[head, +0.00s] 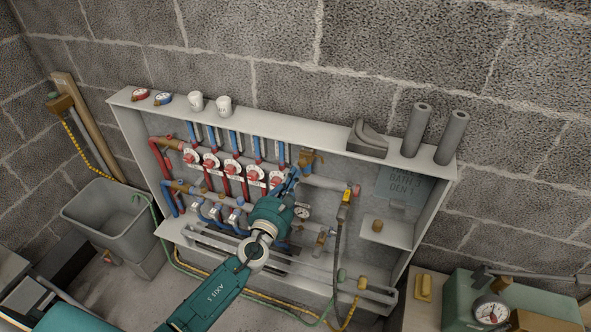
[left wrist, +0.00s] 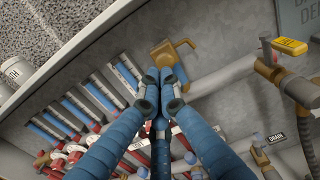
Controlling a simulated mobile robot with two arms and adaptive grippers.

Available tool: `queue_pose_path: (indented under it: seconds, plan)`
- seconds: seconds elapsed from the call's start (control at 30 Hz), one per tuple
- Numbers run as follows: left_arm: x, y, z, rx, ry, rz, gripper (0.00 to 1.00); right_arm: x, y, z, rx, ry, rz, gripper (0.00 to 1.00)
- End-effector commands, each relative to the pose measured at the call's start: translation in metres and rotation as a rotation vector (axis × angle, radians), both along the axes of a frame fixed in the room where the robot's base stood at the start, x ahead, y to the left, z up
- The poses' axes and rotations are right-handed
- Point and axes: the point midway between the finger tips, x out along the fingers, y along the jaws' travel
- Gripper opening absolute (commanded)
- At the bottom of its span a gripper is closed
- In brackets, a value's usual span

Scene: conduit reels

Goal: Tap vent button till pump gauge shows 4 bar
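My left gripper (head: 290,182) reaches into the wall cabinet, in front of the pipes. In the left wrist view its blue fingers (left wrist: 164,90) come together at the tips, with nothing visible between them. A brass fitting (head: 308,157) is just beyond the fingertips; it also shows in the left wrist view (left wrist: 168,52). I cannot tell whether it carries the vent button or whether the fingers touch it. The pump gauge (head: 491,312) is a round white dial on the green pump box (head: 460,293) at lower right; its reading is too small to tell. My right gripper is out of view.
A small gauge (head: 302,212) sits among the pipes. Red valves (head: 233,166) line the manifold left of my gripper. A yellow-handled valve (head: 346,196) with a dark hose is to the right. A grey tub (head: 105,215) stands at left. Grey tubes (head: 416,130) stand on the cabinet top.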

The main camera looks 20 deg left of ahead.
Motion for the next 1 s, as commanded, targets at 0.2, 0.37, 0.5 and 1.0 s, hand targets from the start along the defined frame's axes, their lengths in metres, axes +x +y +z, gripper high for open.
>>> queue_pose_path:
  seconds: [0.2, 0.37, 0.5, 1.0]
  plan:
    - [0.022, -0.001, 0.000, 0.000, 0.000, -0.001, 0.00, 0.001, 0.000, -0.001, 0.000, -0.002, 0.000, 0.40]
    - [0.025, -0.001, 0.000, 0.000, 0.001, -0.001, 0.00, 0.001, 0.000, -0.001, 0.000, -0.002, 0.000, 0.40]
    - [0.025, -0.001, 0.000, 0.000, 0.001, -0.001, 0.00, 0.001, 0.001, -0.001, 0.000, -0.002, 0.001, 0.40]
    - [0.044, -0.001, 0.000, 0.000, -0.001, 0.001, 0.00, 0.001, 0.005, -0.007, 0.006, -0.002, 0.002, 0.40]
